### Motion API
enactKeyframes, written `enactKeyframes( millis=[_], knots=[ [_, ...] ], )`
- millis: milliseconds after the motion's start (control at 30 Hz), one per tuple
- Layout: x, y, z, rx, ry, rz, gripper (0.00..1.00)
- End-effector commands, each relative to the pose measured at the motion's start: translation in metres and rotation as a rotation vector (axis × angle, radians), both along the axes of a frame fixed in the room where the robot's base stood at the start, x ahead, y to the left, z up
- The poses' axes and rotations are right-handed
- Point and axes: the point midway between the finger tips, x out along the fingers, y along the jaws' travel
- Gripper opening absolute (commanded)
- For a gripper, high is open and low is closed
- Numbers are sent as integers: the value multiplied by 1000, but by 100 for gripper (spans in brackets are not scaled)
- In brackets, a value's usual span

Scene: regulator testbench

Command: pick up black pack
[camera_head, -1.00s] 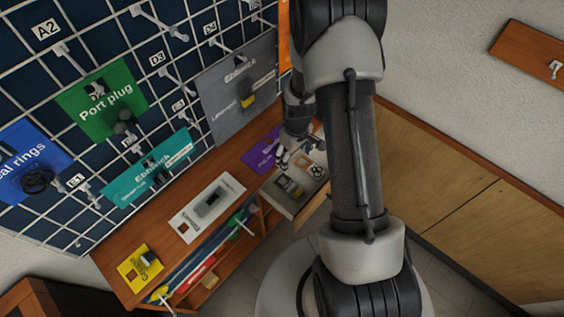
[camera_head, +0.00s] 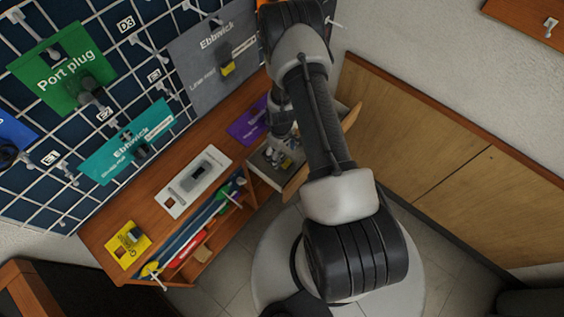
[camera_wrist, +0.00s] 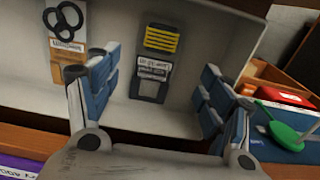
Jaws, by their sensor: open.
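The black pack (camera_wrist: 160,55) lies in a light grey drawer or tray (camera_wrist: 205,35). It is a dark flat pack with yellow stripes at its top and white labels below. In the wrist view my gripper (camera_wrist: 150,85) is open, with blue-padded fingers on either side of the pack and clear gaps to it. I cannot tell how far above the pack the fingers are. In the head view my gripper (camera_head: 278,155) is over the open drawer (camera_head: 268,175) and hides most of what lies inside.
A brown card with black rings (camera_wrist: 66,25) lies left of the pack, close to the left finger. Red and green items (camera_wrist: 285,110) sit beyond the drawer's right wall. A bench (camera_head: 160,215) carries a white panel (camera_head: 185,200) and a yellow card (camera_head: 127,246). A pegboard stands behind.

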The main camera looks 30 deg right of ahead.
Motion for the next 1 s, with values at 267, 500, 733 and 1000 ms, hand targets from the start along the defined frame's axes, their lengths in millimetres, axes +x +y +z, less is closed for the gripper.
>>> enactKeyframes(
  millis=[267,500,733,1000],
  knots=[
    [2,-2,-23,1,1,0,73],
    [4,-3,-54,1,1,0,73],
    [4,-3,-54,0,0,0,73],
    [4,-3,-53,0,0,0,55]
  ],
)
